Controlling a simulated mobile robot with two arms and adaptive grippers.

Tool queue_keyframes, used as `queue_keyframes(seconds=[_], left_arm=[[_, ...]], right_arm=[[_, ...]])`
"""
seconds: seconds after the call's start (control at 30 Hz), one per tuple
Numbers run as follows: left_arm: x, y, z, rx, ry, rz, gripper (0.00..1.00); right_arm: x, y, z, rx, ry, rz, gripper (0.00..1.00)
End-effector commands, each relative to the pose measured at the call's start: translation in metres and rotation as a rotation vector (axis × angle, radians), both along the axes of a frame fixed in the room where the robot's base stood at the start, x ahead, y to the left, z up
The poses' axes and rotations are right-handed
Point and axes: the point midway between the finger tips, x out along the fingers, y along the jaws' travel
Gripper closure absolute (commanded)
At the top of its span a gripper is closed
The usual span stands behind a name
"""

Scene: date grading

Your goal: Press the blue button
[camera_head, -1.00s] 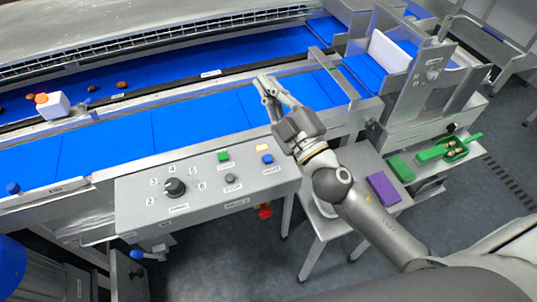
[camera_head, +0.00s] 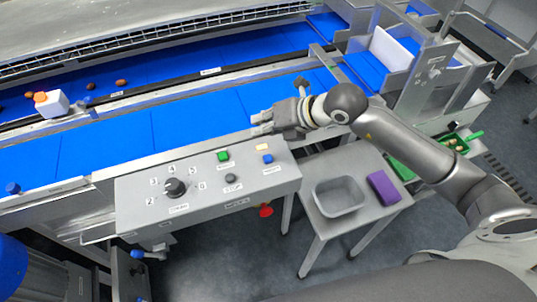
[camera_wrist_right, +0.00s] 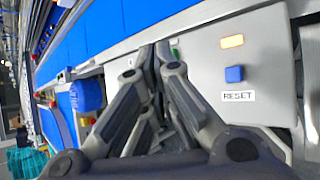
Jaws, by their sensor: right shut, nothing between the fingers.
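The blue button (camera_head: 267,158) sits at the right end of the grey control panel (camera_head: 140,205), below a yellow light (camera_head: 263,147). In the right wrist view the blue button (camera_wrist_right: 234,74) is square, above a RESET label, to the right of my fingers. My right gripper (camera_head: 258,122) is shut and empty. It appears just behind the panel's far right edge, beside the belt, apart from the button. Its fingertips (camera_wrist_right: 163,55) also show in the wrist view. My left gripper is not in view.
The panel also has a green button (camera_head: 223,155), a small dark button (camera_head: 231,178) and a black dial (camera_head: 174,188). A red knob (camera_head: 265,210) is below its front. A side table holds a grey tray (camera_head: 340,211) and a purple block (camera_head: 383,187). Another blue knob (camera_head: 12,188) is far left.

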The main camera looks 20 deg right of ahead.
Motion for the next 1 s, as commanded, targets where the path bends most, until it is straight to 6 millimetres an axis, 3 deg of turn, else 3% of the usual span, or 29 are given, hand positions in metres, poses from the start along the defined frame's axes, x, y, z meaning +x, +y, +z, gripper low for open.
queue_keyframes(seconds=[0.1,0.2,0.67,1.0], left_arm=[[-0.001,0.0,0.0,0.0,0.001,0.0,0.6],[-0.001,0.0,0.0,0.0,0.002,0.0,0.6],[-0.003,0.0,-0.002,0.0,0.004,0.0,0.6],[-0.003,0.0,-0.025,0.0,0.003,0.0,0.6]], right_arm=[[0.006,-0.018,-0.004,-0.076,0.003,-0.037,1.0],[0.008,-0.024,-0.005,-0.1,0.005,-0.05,1.0],[0.008,-0.025,-0.01,-0.102,0.006,-0.05,1.0],[0.007,-0.025,-0.045,-0.101,0.007,-0.051,1.0]])
